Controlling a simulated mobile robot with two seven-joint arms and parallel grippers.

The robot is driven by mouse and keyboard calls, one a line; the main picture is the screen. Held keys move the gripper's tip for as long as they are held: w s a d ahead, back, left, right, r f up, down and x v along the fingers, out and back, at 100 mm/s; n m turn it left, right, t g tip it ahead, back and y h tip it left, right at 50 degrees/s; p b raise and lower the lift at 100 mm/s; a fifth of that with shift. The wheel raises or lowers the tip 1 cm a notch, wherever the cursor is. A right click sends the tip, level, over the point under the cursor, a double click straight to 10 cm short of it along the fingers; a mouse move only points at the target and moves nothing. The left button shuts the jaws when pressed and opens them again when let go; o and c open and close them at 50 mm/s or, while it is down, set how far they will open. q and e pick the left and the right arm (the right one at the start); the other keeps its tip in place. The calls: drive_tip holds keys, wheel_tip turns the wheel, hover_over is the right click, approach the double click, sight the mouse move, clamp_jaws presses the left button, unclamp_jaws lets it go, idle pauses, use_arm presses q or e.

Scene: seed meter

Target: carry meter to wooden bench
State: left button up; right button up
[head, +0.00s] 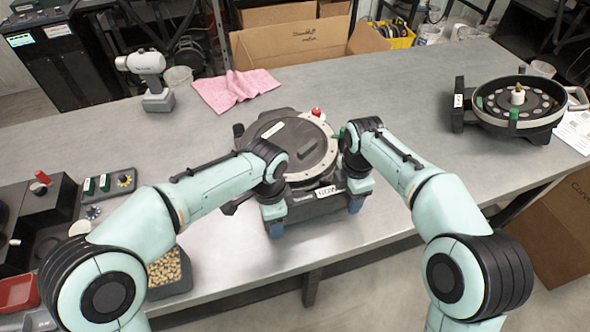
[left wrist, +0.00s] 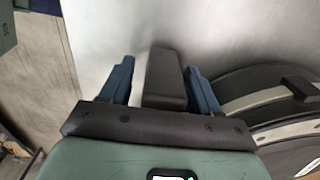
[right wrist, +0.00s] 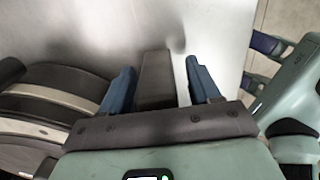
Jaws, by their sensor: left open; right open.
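The seed meter (head: 297,150), a black round housing with a pale rim, red knob and white label, sits on the grey table near its front edge. My left gripper (head: 276,228) and right gripper (head: 356,204) point down at its near side. In the left wrist view the open left gripper (left wrist: 160,82) has a black handle (left wrist: 165,75) between its blue fingers, with gaps showing. In the right wrist view the open right gripper (right wrist: 162,88) is likewise around another black handle (right wrist: 155,75). The meter's round body also shows beside each gripper. I see no wooden bench.
A second, open meter (head: 517,103) stands at the right on the grey table (head: 400,95). A seed tray (head: 168,272) and small boxes are at left. Cardboard boxes (head: 290,42) stand beyond the table.

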use_arm(q)
drive_tip(key=shift+f, duration=0.1)
clamp_jaws()
use_arm(e)
clamp_jaws()
drive_tip(key=shift+r, duration=0.1)
